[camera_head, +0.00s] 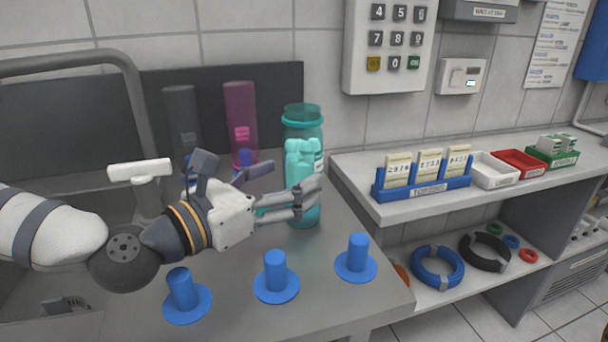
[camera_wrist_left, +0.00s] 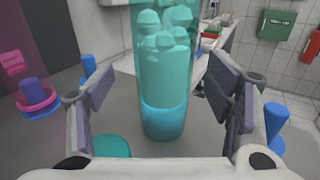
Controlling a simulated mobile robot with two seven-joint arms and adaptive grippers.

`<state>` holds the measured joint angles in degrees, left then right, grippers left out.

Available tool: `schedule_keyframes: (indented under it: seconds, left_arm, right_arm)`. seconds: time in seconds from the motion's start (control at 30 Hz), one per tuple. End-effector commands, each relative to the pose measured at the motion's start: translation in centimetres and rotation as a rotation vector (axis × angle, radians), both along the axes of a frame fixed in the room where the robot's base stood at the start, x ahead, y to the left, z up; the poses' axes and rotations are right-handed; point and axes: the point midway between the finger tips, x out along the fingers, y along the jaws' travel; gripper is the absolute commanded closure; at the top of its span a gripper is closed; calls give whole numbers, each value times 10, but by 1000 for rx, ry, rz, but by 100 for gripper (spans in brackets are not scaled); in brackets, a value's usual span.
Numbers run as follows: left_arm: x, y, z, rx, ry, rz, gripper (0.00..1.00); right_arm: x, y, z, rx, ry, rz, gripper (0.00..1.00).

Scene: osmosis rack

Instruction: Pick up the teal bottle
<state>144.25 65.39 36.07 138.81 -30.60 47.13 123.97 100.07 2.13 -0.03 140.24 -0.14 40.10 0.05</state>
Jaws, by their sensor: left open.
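The teal bottle (camera_head: 303,128) stands upright on the grey counter near the wall, see-through, with lighter teal lumps inside. In the left wrist view the bottle (camera_wrist_left: 163,100) is in the middle, just beyond and between the fingers. My left gripper (camera_head: 312,194) comes from the left and is open, its fingers pointing at the lower half of the bottle. In the left wrist view the gripper (camera_wrist_left: 168,95) has a finger on each side, with gaps to the bottle. I cannot tell whether a finger touches it. My right gripper is not in view.
A magenta see-through cylinder (camera_head: 240,115) and a dark grey one (camera_head: 181,115) stand left of the bottle. Several blue pegs, one at the front middle (camera_head: 275,270), stand on the counter. A teal disc (camera_wrist_left: 111,146) lies near the left finger. A shelf with trays (camera_head: 480,180) is right.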

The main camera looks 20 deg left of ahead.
Motion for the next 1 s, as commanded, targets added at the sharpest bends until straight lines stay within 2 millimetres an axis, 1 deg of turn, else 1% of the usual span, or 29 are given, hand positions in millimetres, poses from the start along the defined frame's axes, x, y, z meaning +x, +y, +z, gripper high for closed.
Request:
schedule_keyframes:
  seconds: [0.03, 0.1, 0.2, 0.3, 0.47, 0.5, 0.67, 0.7, 0.73, 1.0]
  left_arm:
    - [7, -7, 1, 5, -1, -5, 27]
    - [18, -14, 2, 5, -1, -4, 27]
    - [31, -19, 1, 4, -1, -1, 27]
    - [36, -21, 2, 1, 0, 0, 27]
    - [36, -21, 2, 0, -1, 0, 27]
    - [35, -21, 2, 0, -1, 0, 36]
    - [35, -21, 2, 1, 0, 0, 72]
    - [35, -21, 2, 1, 0, 0, 81]
    - [35, -21, 2, 1, 0, 0, 84]
    - [35, -21, 4, 2, -3, 1, 85]
  right_arm:
    - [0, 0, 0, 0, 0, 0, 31]
    - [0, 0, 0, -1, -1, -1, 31]
    - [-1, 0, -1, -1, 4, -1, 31]
    - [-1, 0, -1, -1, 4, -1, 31]
    - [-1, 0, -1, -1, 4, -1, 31]
    - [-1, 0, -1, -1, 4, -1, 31]
    - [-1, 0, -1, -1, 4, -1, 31]
    - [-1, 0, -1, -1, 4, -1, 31]
    - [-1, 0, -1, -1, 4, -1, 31]
    - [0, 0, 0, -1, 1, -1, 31]
